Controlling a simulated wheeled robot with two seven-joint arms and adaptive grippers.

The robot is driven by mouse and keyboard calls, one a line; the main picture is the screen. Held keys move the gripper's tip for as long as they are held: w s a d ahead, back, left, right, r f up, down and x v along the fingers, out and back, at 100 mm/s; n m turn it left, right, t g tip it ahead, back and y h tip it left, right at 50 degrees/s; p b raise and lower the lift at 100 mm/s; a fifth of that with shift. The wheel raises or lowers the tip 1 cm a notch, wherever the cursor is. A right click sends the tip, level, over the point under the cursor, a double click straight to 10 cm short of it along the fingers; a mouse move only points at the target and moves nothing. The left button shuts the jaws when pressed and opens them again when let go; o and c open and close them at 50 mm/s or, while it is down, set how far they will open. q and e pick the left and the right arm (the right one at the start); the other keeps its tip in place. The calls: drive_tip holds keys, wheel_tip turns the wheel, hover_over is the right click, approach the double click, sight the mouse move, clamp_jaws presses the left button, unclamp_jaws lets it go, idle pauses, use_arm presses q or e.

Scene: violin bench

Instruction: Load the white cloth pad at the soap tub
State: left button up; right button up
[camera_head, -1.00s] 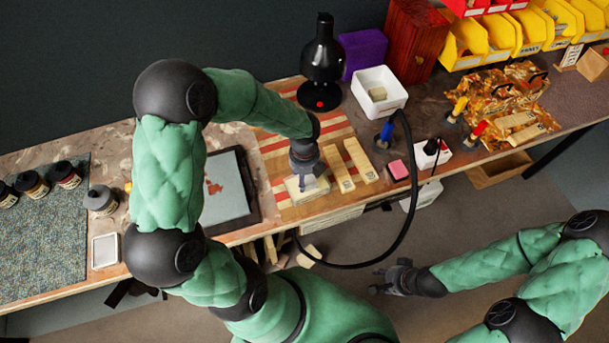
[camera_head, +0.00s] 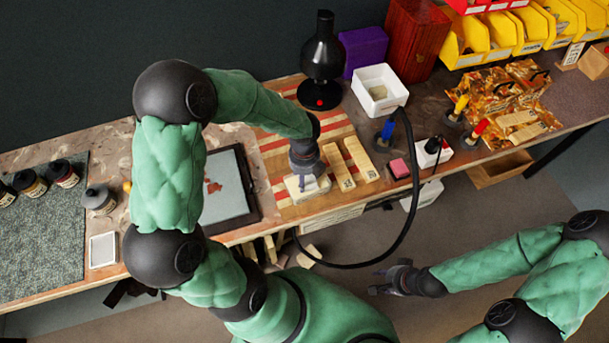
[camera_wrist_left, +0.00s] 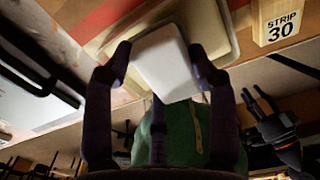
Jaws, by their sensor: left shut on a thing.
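My left gripper (camera_head: 308,182) is shut on the white cloth pad (camera_wrist_left: 166,62), which sits between its two fingers in the left wrist view. The pad is directly over a shallow cream tub or slab (camera_head: 294,195) near the bench's front edge. It also shows behind the pad in the wrist view (camera_wrist_left: 232,32). I cannot tell whether the pad touches it, or whether it is the soap tub. My right gripper (camera_head: 378,281) is open and empty, out in front of the bench, and also shows in the wrist view (camera_wrist_left: 268,106).
Two pale wooden strips (camera_head: 339,168) (camera_head: 361,159) lie just right of the gripper. A dark-framed panel (camera_head: 228,195) lies to its left. A white open bin (camera_head: 393,104), a black lamp-like device (camera_head: 321,62) and a pink block (camera_head: 399,168) stand nearby. A black hose (camera_head: 405,225) loops in front.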

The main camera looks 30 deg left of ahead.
use_arm(q)
drive_tip(key=shift+f, duration=0.5)
idle(0.4)
drive_tip(key=shift+s+f, duration=0.1)
idle(1.4)
wheel_tip(320, 180, up, 7)
drive_tip(key=p, duration=0.7)
idle(0.3)
idle(0.8)
